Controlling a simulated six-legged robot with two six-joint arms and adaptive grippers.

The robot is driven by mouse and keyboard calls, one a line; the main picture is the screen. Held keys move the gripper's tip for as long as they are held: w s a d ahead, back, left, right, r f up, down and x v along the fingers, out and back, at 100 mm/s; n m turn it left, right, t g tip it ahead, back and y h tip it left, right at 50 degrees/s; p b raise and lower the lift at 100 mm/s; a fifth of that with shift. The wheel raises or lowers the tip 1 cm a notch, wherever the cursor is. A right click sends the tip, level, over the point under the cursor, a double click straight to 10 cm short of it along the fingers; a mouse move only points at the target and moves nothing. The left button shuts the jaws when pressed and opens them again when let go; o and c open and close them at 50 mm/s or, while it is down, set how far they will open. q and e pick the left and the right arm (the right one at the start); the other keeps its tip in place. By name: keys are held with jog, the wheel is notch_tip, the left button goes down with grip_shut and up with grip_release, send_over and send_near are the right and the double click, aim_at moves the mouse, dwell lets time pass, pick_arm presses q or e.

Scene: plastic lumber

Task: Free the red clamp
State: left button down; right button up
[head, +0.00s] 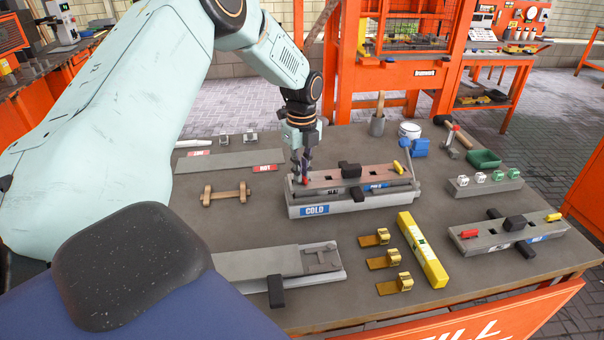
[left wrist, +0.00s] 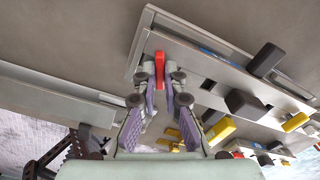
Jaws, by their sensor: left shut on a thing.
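The red clamp (head: 305,182) sits at the left end of the fixture labelled COLD (head: 345,205). My left gripper (head: 302,172) reaches down onto it from above. In the left wrist view the fingertips (left wrist: 160,82) are closed on the red clamp (left wrist: 159,64), one on each side. The clamp is still at the fixture's end; I cannot tell whether it touches it. A reddish-brown board (head: 325,180) lies along the fixture, with a black block (head: 350,170) across its middle and a yellow clamp (head: 398,167) at its right end. My right gripper is not in view.
A second fixture (head: 510,240) with red and yellow ends stands at right. A yellow level (head: 422,250) and brass brackets (head: 390,260) lie in front. A grey fixture (head: 255,265) is at front left, a wooden piece (head: 226,193) behind it. The table between them is clear.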

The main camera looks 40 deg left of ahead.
pick_arm(q)
jog(key=shift+n+p, duration=0.6)
jog(key=shift+n, duration=0.1)
jog(key=shift+n+p, duration=1)
jog(key=shift+n, duration=0.8)
